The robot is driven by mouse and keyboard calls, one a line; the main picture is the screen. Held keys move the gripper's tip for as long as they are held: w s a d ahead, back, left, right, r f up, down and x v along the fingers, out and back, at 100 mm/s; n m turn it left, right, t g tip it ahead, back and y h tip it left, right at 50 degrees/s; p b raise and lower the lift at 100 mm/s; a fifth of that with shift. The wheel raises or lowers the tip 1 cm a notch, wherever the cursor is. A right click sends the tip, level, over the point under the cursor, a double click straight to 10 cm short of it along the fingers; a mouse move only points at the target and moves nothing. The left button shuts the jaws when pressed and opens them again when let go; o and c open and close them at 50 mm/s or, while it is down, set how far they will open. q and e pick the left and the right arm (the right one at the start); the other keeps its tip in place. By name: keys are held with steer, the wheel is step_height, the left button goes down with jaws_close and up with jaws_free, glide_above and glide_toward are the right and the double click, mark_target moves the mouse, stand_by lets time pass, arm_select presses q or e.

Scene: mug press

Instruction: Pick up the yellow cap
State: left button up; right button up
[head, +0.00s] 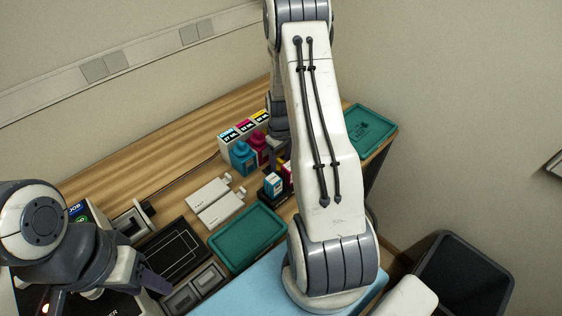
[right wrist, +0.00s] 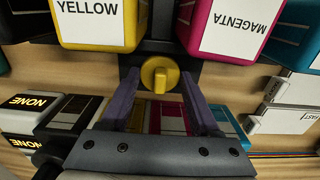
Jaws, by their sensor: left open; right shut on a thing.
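The yellow cap (right wrist: 160,75) is round with a raised grip bar. In the right wrist view it sits between the purple fingertips of my right gripper (right wrist: 160,84), which is shut on it. A dark part lies behind the cap; I cannot tell whether they touch. A bottle labelled YELLOW (right wrist: 98,22) is at upper left and one labelled MAGENTA (right wrist: 236,30) at upper right. In the head view my right arm hides the cap and gripper. My left gripper (head: 152,280) is open and empty at lower left.
Cyan (head: 242,156) and magenta (head: 259,149) bottles stand before labelled boxes (head: 240,131). A green tray (head: 246,239) lies in front, another green tray (head: 366,130) at the right end. White devices (head: 214,203) and a black panel (head: 172,253) lie left. A dark bin (head: 462,275) stands right.

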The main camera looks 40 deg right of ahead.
mark_target(280, 160)
step_height(280, 160, up, 17)
steer(key=b, duration=0.1)
steer(key=w+d+f+p, duration=0.1)
steer(key=w+f+p, duration=0.1)
steer(key=p, duration=0.1)
steer(key=w+d+f+p, duration=0.1)
steer(key=w+f+p, duration=0.1)
steer(key=w, duration=0.1)
steer(key=w+d+f+p, duration=0.2)
steer(key=w+p, duration=0.1)
steer(key=shift+w+p, duration=0.2)
steer(key=shift+p, duration=0.1)
steer(key=shift+f+b, duration=0.55)
steer(key=shift+f, duration=0.3)
stand_by(0.9)
steer(key=shift+f, duration=0.15)
stand_by(0.5)
stand_by(0.7)
